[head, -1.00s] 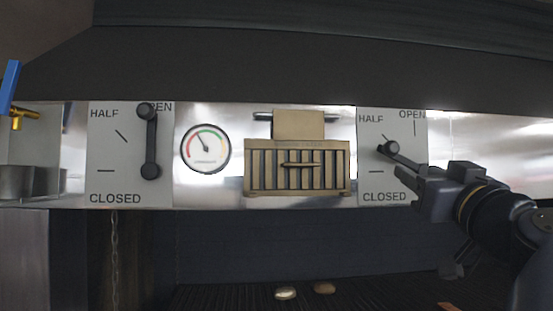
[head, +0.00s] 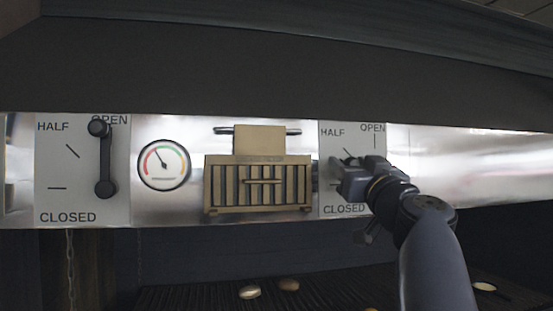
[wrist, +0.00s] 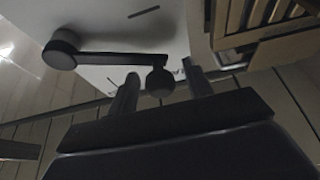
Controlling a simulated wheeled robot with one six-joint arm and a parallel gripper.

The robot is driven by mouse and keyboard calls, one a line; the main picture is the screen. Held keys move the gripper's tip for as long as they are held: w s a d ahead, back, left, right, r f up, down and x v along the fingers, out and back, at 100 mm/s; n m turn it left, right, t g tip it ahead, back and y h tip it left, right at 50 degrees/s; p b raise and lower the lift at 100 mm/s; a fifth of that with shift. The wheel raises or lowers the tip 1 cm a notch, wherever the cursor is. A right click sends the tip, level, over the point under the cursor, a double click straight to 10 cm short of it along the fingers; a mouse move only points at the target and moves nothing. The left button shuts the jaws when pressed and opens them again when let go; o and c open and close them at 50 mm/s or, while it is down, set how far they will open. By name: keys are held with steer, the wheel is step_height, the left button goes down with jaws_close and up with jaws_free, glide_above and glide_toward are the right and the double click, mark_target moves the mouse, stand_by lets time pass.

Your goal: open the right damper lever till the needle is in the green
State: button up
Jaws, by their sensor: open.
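The right damper plate (head: 335,193), marked HALF, OPEN and CLOSED, is on the metal panel. In the head view my gripper (head: 345,178) is in front of it and hides most of its lever. In the wrist view the dark lever (wrist: 110,58) runs from a round hub at left to a round knob (wrist: 160,83). My open fingers (wrist: 160,92) stand on either side of the knob, with gaps visible. The round gauge (head: 164,165) has a coloured arc, and its needle points up and left. I cannot tell exactly which colour it meets.
The left damper lever (head: 105,160) stands upright at OPEN. A tan slatted vent box (head: 259,204) is between the gauge and the right plate; its slats also show close by in the wrist view (wrist: 260,25). Pale round pieces lie on the dark grill below.

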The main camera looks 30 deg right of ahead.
jaws_close()
stand_by(0.6)
